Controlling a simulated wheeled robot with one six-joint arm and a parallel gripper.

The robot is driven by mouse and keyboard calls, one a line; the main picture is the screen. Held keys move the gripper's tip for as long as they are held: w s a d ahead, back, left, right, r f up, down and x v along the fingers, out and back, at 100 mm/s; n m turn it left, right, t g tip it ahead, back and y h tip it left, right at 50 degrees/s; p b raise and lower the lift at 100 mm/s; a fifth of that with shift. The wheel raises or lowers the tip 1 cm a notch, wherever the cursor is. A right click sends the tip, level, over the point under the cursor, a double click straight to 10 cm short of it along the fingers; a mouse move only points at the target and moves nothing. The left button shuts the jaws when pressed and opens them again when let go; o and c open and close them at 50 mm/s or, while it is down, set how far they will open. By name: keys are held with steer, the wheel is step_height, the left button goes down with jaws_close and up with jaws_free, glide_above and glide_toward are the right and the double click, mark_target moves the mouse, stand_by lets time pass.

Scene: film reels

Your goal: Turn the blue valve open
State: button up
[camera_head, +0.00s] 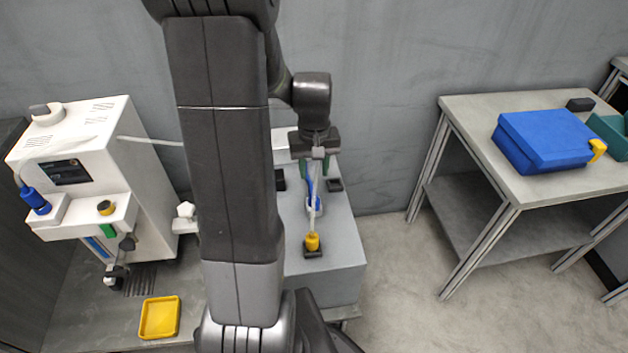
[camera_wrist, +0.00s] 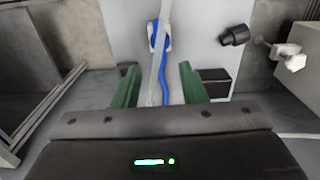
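My gripper (camera_head: 316,168) points down over the grey box-shaped stand. In the wrist view its two green fingers (camera_wrist: 158,88) are spread apart, with a pale bar and a blue strip showing between them; neither finger visibly touches them. A blue part (camera_head: 313,203), which I take for the blue valve, sits on the stand just below the gripper. In the wrist view it shows as a blue loop (camera_wrist: 153,38) around the pale bar, on a white base. Whether it is turned open or closed I cannot tell.
A yellow knob (camera_head: 312,242) stands on a black base. A white machine (camera_head: 150,180) with a blue knob (camera_head: 35,201) stands left; a yellow tray (camera_head: 159,317) lies before it. A table (camera_head: 480,150) with a blue case (camera_head: 545,140) stands right. Floor between is clear.

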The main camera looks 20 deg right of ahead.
step_height(320, 180, up, 4)
steer(key=r, duration=0.1)
glide_above(314, 196)
steer(key=shift+f, duration=0.25)
steer(key=shift+f, duration=0.15)
step_height(314, 196, down, 14)
steer(key=shift+r+b, duration=0.15)
steer(key=shift+b, duration=0.85)
steer(key=shift+r, duration=0.1)
